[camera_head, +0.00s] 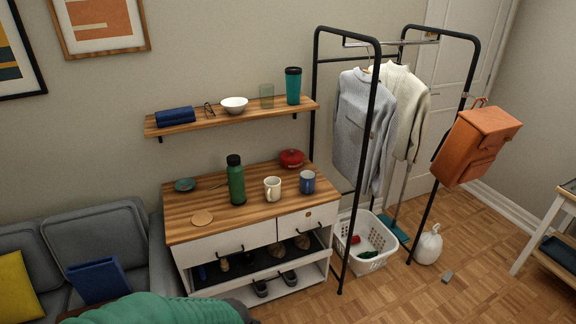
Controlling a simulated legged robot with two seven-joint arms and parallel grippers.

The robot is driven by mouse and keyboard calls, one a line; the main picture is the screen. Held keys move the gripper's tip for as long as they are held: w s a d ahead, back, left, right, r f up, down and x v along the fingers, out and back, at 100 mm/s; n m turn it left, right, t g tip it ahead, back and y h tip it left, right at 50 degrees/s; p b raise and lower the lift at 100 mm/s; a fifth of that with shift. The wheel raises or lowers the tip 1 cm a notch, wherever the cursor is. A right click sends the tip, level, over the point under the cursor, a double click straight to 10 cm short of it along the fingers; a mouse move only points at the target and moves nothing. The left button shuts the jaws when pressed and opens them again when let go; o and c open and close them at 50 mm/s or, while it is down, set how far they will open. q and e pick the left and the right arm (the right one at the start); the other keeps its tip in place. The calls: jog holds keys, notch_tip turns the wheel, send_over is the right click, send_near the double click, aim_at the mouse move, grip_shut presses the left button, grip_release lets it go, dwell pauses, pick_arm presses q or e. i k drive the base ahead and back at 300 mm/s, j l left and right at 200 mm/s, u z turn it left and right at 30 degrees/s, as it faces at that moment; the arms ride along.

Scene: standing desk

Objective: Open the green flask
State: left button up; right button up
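The green flask (236,184) stands upright on the wooden top of the cabinet (190,222), left of the two mugs. Its black lid (234,160) is on. Neither of my grippers shows in the head view. A teal ribbed shape at the bottom left edge cannot be identified for sure.
A white mug (272,189), a blue mug (307,182), a red pot (291,158), a small teal dish (185,185) and a round coaster (202,219) share the cabinet top. A shelf (220,119) hangs above. A clothes rack (367,150) stands at right.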

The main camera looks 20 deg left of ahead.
aim_at(235, 174)
jog(key=i+l+u, duration=0.15)
jog(key=i, duration=0.45)
jog(key=i+l+u, duration=0.2)
jog(key=i, duration=0.4)
